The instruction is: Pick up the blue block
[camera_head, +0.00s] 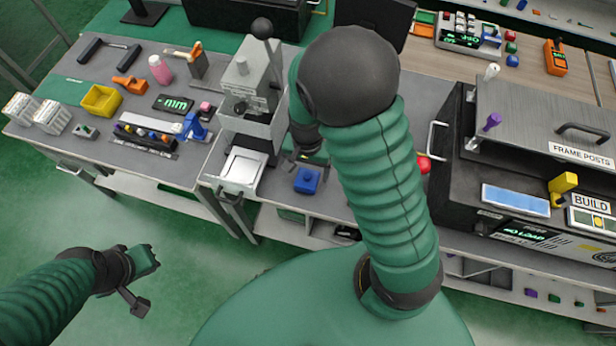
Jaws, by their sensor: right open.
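The blue block (307,180) sits on the grey bench top, near its front edge, just right of the lever machine. My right gripper (309,160) is open and points down just above and behind the block. My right arm hides much of the gripper, and I cannot tell whether a finger touches the block. My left gripper (147,281) is at the lower left, over the green floor, away from the bench. Its fingers are spread and empty.
The lever machine (250,85) with its tray stands close left of the block. A red knob (423,164) and the dark machine labelled BUILD (515,200) are to the right. A yellow bin (101,100) and several small items cover the left bench.

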